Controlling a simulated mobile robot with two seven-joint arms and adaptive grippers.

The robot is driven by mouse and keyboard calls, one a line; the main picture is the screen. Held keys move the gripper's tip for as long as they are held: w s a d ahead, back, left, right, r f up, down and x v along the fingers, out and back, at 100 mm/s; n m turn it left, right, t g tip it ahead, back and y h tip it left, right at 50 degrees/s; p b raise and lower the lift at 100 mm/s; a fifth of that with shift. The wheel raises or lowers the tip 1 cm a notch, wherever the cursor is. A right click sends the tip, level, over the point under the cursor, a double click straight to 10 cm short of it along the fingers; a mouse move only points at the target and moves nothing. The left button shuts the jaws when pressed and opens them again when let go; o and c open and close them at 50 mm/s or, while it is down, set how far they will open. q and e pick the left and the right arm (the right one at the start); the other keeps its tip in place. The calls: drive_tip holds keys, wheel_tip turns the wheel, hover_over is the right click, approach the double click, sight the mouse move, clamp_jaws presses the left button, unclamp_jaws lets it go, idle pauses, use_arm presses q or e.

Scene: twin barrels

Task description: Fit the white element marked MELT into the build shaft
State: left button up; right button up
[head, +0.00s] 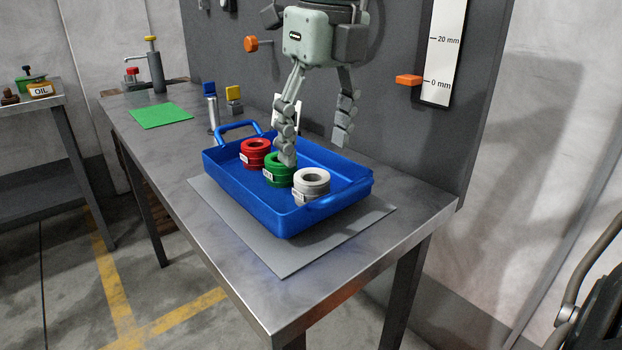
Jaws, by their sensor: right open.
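The white ring-shaped element (312,176) sits at the front right of the blue tray (262,212). It has a small label on its side, too small to read. A green ring (273,178) and a red ring (256,146) sit beside it in a row. My right gripper (314,148) hangs over the tray, fingers down and spread wide, empty. One fingertip overlaps the green ring in the picture; I cannot tell whether it touches. I cannot make out the build shaft. My left gripper is not in view.
The tray has raised handles and stands on a grey mat (272,262) on a steel table (420,212). A grey panel stands behind, with an orange peg (251,44) and a millimetre scale (441,50). A green sheet (160,115) lies at the far left.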

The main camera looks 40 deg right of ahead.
sight(311, 178)
drive_tip(key=f, duration=0.6)
drive_tip(key=shift+w+f, duration=0.25)
drive_tip(key=shift+w, duration=0.15)
clamp_jaws()
